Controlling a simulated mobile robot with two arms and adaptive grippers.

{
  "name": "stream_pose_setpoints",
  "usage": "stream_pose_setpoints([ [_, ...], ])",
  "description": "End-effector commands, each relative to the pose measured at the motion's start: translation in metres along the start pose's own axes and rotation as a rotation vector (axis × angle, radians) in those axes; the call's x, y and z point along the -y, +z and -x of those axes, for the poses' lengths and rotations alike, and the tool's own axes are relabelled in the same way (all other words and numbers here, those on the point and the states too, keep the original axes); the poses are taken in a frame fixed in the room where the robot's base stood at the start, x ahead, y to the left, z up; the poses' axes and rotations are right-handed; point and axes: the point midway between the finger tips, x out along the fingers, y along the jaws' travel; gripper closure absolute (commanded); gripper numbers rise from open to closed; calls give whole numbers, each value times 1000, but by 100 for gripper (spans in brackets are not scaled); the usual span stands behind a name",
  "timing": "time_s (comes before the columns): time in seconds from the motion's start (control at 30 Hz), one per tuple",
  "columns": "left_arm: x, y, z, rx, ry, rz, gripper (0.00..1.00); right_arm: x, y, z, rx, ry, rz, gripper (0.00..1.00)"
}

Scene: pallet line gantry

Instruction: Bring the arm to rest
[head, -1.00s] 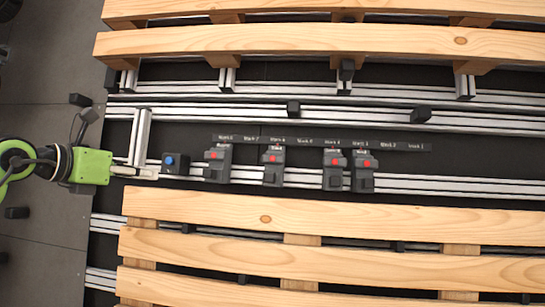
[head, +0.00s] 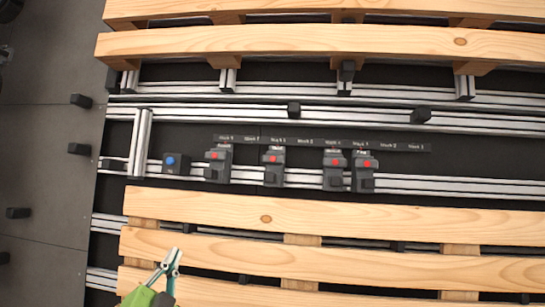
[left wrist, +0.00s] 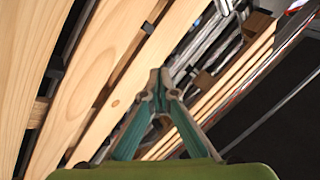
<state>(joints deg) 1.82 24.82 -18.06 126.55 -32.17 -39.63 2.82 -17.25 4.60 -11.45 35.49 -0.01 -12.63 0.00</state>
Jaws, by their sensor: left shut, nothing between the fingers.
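My left gripper (head: 172,262) is at the lower left of the head view, over the slats of the near pallet (head: 330,220). Its fingers are shut with nothing between them. In the left wrist view the left gripper (left wrist: 159,78) points away with its tips together, and pallet slats (left wrist: 120,60) run diagonally beside and beyond it. I cannot tell its exact height above the wood. My right gripper is not in view.
A far pallet (head: 300,40) lies at the top. Between the pallets run metal rails (head: 440,186) with several grey blocks with red buttons (head: 273,165) and a blue-button box (head: 175,164). A label strip (head: 320,143) lies behind them. Open grey floor (head: 45,180) is at the left.

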Motion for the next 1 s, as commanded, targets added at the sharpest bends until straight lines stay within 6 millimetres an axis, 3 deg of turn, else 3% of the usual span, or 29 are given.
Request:
stream_pose_setpoints([
  [0.03,-21,31,18,115,52,77,100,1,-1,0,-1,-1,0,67],
  [0.1,-48,69,45,269,122,167,100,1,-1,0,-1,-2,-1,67],
  [0.2,-88,114,93,478,228,276,100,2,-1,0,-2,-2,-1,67],
  [0.3,-124,145,148,666,333,364,100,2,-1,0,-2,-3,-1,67],
  [0.5,-171,173,243,944,507,478,100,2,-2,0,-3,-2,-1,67],
  [0.73,-201,175,335,1173,673,561,100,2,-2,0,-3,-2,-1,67],
  [1.0,-256,222,326,1201,691,550,100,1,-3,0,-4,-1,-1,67],
])
